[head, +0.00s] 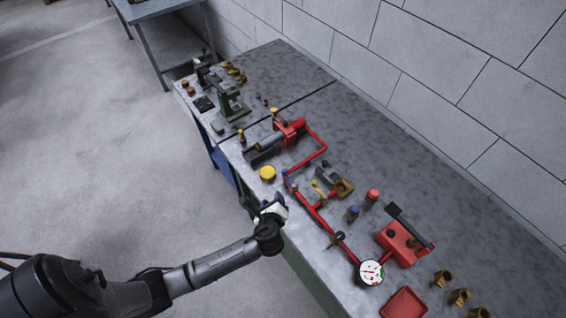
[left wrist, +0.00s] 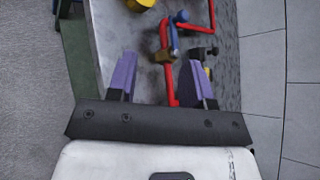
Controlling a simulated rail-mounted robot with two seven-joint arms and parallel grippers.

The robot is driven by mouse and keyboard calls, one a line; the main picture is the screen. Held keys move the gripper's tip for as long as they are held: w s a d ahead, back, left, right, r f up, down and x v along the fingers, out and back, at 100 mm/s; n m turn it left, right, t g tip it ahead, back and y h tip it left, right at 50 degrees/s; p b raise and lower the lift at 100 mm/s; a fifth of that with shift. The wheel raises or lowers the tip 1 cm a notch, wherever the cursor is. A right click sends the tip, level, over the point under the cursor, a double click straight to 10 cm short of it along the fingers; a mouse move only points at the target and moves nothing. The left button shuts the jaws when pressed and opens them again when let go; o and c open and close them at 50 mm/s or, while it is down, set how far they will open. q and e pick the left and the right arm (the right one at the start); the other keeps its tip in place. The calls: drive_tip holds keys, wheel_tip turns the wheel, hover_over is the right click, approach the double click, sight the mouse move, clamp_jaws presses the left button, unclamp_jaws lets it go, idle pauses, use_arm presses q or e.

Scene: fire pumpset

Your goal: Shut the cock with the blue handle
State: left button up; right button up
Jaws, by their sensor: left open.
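The cock with the blue handle (left wrist: 172,38) sits on the red pipework in the left wrist view, beyond my open fingers and roughly between their lines. A brass-coloured body (left wrist: 165,57) shows beneath the handle. In the head view the blue handle (head: 286,174) is small, near the bend of the red pipe. My left gripper (head: 277,205) is at the bench's front edge, just short of the cock. Its two purple fingers (left wrist: 160,78) are apart with nothing gripped between them. My right gripper is in neither view.
The red pipe (head: 318,217) runs along the bench to a round gauge (head: 370,272). A yellow cap (head: 267,173) lies near the front edge. A blue-topped piece (head: 353,212) and red-topped piece (head: 372,196) stand right of the pipe. The bench's back strip is clear.

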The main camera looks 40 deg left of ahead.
use_arm(q)
drive_tip(key=m, duration=0.3)
drive_tip(key=m+t+b, duration=0.1)
drive_tip(key=m+t, duration=0.1)
drive_tip(key=m, duration=0.4)
approach(284, 173)
drive_tip(key=x, duration=0.7)
drive_tip(key=shift+w+a, duration=0.15)
drive_tip(key=shift+w, duration=0.1)
drive_tip(key=shift+w+a+f, duration=0.2)
drive_tip(key=shift+w+a, duration=0.05)
drive_tip(key=shift+w, duration=0.2)
drive_tip(key=shift+w+a+b, duration=0.1)
drive_tip(key=shift+b, duration=0.2)
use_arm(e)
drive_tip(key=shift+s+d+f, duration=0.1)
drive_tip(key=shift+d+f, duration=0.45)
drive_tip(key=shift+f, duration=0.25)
use_arm(q)
clamp_jaws()
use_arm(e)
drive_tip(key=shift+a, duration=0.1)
